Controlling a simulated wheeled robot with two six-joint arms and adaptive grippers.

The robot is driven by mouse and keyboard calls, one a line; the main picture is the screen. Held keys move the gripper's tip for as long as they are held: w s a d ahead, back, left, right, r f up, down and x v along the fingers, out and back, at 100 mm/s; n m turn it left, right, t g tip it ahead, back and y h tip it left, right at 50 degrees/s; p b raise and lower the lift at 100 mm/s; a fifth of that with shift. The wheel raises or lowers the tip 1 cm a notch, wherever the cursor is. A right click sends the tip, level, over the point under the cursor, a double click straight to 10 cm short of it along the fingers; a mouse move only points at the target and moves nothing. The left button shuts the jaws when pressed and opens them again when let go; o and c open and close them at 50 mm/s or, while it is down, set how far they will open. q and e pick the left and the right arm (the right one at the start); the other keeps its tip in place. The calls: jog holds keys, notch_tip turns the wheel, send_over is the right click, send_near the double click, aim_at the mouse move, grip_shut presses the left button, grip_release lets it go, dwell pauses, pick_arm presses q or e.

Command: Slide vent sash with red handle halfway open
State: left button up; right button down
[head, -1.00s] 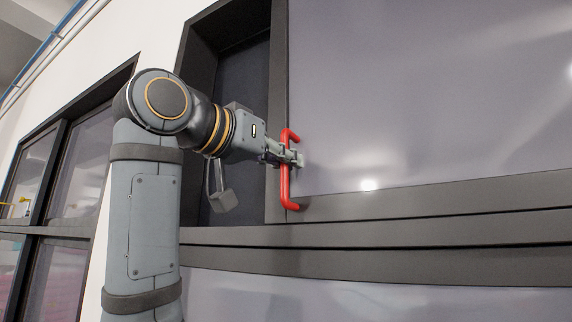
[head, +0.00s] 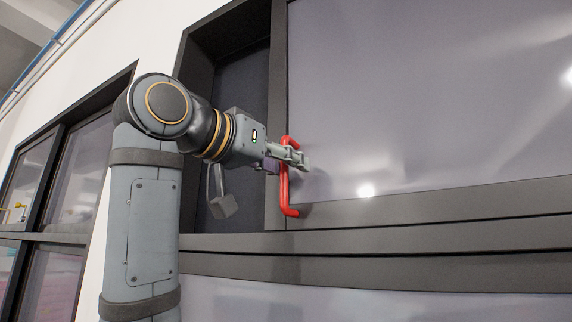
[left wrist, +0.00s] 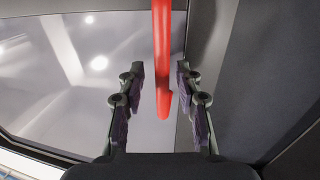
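The vent sash (head: 430,100) is a large grey pane with a dark frame on the right in the head view. Its red handle (head: 285,190) stands upright on the sash's left edge. A dark recess (head: 240,95) shows left of that edge. My left gripper (head: 298,158) is at the upper part of the handle. In the left wrist view the red handle (left wrist: 162,70) passes between the two fingers of my left gripper (left wrist: 160,95), with a gap on each side, so the gripper is open around it. My right gripper is not in view.
A dark horizontal frame rail (head: 400,225) runs below the sash, with another pane (head: 400,298) under it. A white wall strip (head: 140,55) separates this window from another dark-framed window (head: 60,190) at the far left.

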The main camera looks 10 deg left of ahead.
pick_arm(q)
jog(key=v, duration=1.2)
jog(key=shift+d, duration=0.1)
